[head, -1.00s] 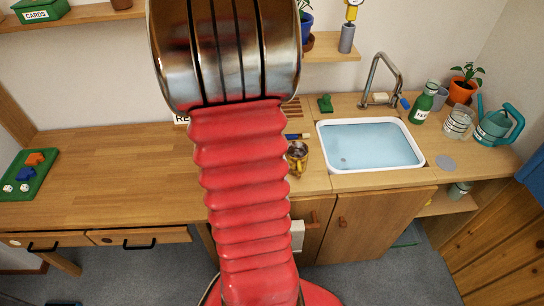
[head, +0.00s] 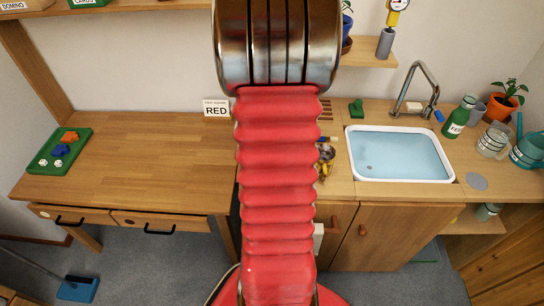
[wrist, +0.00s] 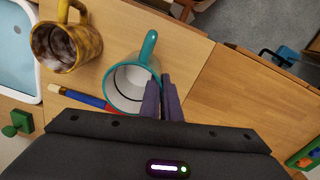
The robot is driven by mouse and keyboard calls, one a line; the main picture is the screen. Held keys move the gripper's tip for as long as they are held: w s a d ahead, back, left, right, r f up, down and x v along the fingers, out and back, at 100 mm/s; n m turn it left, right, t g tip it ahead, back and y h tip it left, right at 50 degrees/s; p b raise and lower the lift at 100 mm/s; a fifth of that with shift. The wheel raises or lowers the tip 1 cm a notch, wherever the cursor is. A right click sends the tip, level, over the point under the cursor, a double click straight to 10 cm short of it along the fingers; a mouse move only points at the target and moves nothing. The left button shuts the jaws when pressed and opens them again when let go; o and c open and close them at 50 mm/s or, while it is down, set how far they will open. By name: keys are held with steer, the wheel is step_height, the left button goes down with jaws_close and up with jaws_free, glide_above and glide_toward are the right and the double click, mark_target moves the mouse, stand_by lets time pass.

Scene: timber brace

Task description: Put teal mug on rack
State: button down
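The teal mug (wrist: 121,88) is white inside and shows in the wrist view, with its teal handle toward the top. My gripper (wrist: 160,80) has its two fingers close together at the mug's right rim, one inside and one outside, and looks shut on the wall. I cannot tell whether the mug rests on the counter or is just above it. In the head view my red arm hides both the mug and the gripper. A brown slatted wooden piece (head: 326,111), perhaps the rack, shows partly behind my arm.
A yellow-brown mug (wrist: 66,46) stands close to the teal mug, with a blue-and-red brush (wrist: 84,97) nearby. The sink (head: 397,155) is to the right. A RED sign (head: 216,108) stands at the back. The left worktop (head: 150,150) is mostly clear, with a green tray (head: 42,163) at its far left.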

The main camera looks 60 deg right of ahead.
steer(key=shift+f, duration=0.1)
steer(key=shift+f, duration=1.8)
steer(key=c, duration=2.5)
jaws_free()
steer(key=shift+f, duration=0.15)
steer(key=o, duration=0.5)
step_height(320, 180, up, 12)
steer(key=shift+a+r, duration=0.1)
steer(key=shift+r, duration=0.05)
